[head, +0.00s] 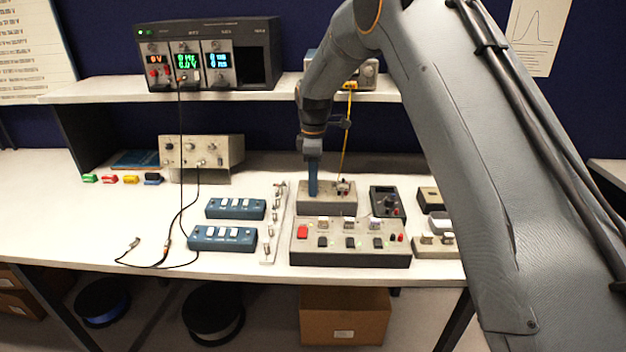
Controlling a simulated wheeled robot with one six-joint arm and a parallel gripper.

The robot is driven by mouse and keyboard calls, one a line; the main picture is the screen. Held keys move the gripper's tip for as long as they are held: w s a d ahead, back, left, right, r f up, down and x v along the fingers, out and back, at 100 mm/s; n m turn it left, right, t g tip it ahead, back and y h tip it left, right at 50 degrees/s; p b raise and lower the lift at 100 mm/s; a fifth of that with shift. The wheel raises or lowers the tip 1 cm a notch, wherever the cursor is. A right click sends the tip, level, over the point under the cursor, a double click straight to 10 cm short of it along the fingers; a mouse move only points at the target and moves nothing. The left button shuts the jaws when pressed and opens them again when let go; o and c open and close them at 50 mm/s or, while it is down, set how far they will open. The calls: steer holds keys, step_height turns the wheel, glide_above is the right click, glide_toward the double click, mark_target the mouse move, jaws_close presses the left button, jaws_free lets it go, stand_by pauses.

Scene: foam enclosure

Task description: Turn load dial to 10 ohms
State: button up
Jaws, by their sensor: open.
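My gripper (313,188) points straight down at the left part of a small grey box (327,204) on the bench. Its blue fingers reach the box's top or hover just above it; I cannot tell which. The jaws are open, though seen edge-on. No load dial can be made out; it may be hidden behind the fingers. Small connectors (344,187) sit at the right of the box's top, with a yellow lead (347,130) rising from them. No ohm marking is readable.
A larger grey panel (350,256) with buttons stands in front of the box. A dark meter (387,202) is to the right. Blue switch boxes (222,238) and a connector strip (273,225) lie left. The shelf (110,97) holds instruments. The bench's left front is mostly clear.

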jaws_close()
